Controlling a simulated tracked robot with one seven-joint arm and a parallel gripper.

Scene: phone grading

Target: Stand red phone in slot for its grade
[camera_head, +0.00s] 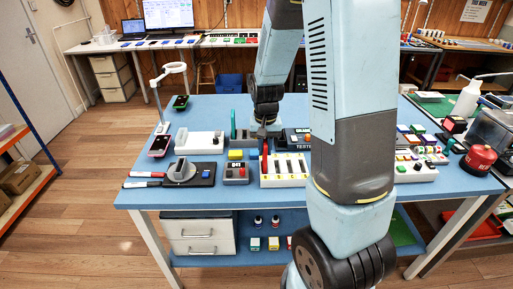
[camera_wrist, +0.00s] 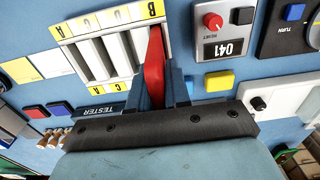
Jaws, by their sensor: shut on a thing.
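The red phone (camera_head: 265,161) stands upright at the left end of a white slotted rack (camera_head: 286,182) with yellow letter labels. My gripper (camera_wrist: 162,88) is shut on the phone; in the head view my gripper (camera_head: 263,134) is small and partly hidden by my arm. I cannot tell how deep the phone's lower edge sits in the slot.
A grey box with a red knob (camera_wrist: 212,22) and a 041 display stands close beside the rack. The tester (camera_head: 297,139) is behind the rack. A white box (camera_head: 199,143) and a pink-edged phone (camera_head: 159,146) are to the left. My arm hides part of the table's right side.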

